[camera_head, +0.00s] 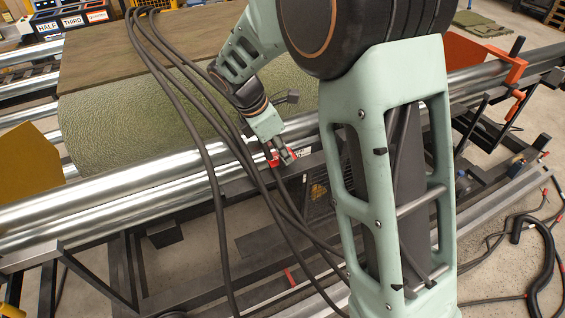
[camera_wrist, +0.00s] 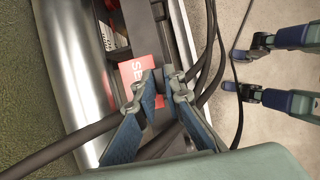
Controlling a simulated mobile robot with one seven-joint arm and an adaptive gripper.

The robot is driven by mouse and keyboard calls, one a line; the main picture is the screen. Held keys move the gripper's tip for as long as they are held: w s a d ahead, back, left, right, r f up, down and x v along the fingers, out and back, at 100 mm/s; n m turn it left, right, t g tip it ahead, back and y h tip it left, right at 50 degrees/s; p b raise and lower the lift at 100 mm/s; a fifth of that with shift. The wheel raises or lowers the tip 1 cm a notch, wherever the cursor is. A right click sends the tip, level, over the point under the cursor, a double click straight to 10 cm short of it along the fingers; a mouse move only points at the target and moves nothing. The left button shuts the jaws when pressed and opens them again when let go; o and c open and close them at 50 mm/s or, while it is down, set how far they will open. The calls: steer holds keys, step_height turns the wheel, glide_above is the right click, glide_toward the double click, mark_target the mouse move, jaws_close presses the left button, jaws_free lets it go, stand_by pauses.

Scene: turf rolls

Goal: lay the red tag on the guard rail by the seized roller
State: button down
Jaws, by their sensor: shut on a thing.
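The red tag (camera_wrist: 129,71) with pale lettering is at my gripper (camera_wrist: 161,80) in the wrist view, and the fingers are closed on it. In the head view the red tag (camera_head: 272,159) shows at the fingertips of my gripper (camera_head: 284,157), just beside the long silver rollers (camera_head: 120,192). A dark rail (camera_wrist: 147,32) runs alongside the silver roller (camera_wrist: 72,72), and the tag appears over or against it. I cannot tell whether the tag touches the rail. I cannot tell which roller is seized.
Black hoses (camera_head: 212,190) cross in front of the rollers and pass close to my gripper. A green turf roll (camera_head: 135,118) lies behind the rollers. A yellow plate (camera_head: 28,162) stands at the left and an orange-red bracket (camera_head: 508,68) at the right.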

mark_target(283, 163)
steer(key=f+b, duration=0.1)
steer(key=f, duration=0.1)
steer(key=f+b, duration=0.2)
steer(key=shift+w+a, duration=0.1)
steer(key=shift+w, duration=0.1)
steer(key=shift+r, duration=0.15)
steer(key=c, duration=2)
jaws_free()
steer(key=v, duration=1.2)
